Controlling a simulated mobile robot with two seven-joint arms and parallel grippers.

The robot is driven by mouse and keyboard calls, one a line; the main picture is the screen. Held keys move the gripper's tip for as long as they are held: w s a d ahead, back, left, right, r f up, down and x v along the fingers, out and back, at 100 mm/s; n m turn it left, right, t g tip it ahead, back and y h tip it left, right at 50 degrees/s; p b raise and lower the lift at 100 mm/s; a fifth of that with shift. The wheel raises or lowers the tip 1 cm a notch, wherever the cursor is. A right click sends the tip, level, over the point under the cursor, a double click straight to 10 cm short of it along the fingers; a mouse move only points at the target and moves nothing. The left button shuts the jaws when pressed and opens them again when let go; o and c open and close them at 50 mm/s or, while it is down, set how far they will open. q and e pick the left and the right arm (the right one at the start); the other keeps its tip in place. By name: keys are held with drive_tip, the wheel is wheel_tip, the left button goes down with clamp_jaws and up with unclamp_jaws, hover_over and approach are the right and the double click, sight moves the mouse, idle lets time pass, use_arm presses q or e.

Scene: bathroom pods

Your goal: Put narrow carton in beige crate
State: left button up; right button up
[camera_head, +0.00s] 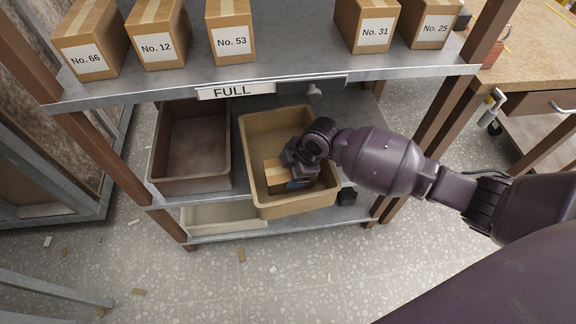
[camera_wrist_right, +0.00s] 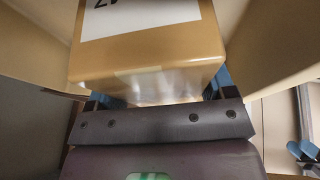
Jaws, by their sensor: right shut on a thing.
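The beige crate (camera_head: 254,135) stands on the middle shelf of the rack, right of a brown crate. The narrow carton (camera_head: 275,176) is a small tan box inside the beige crate, partly hidden by my right gripper. My right gripper (camera_head: 296,184) reaches into the crate from the right and is shut on the carton. In the right wrist view the carton (camera_wrist_right: 150,60) fills the space between the blue-tipped fingers (camera_wrist_right: 155,95), with a white label on its upper face. Beige crate walls (camera_wrist_right: 268,45) show on both sides. Whether the carton touches the crate floor cannot be told. My left gripper is not in view.
The brown crate (camera_head: 190,150) seems empty. Several numbered cartons, such as No. 53 (camera_head: 231,30), stand on the top shelf (camera_head: 290,75) above, with a FULL sign (camera_head: 232,92). A pale tray (camera_head: 222,218) sits lower down. A rack post (camera_head: 440,125) stands near my right arm.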

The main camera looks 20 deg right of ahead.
drive_tip(key=shift+w+d+r+g+b, duration=0.15)
drive_tip(key=shift+w+g+b, duration=0.25)
drive_tip(key=shift+w+g, duration=0.3)
drive_tip(key=shift+f+g+y, duration=0.2)
drive_tip(key=shift+g+y, duration=0.2)
drive_tip(key=shift+f+b, duration=0.4)
drive_tip(key=shift+f, duration=0.05)
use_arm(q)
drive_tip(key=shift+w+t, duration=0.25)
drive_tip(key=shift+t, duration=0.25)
use_arm(e)
drive_tip(key=shift+d, duration=0.1)
drive_tip(key=shift+w+r, duration=0.1)
drive_tip(key=shift+f, duration=0.2)
drive_tip(key=o, duration=1.3)
drive_tip(key=shift+c, duration=0.2)
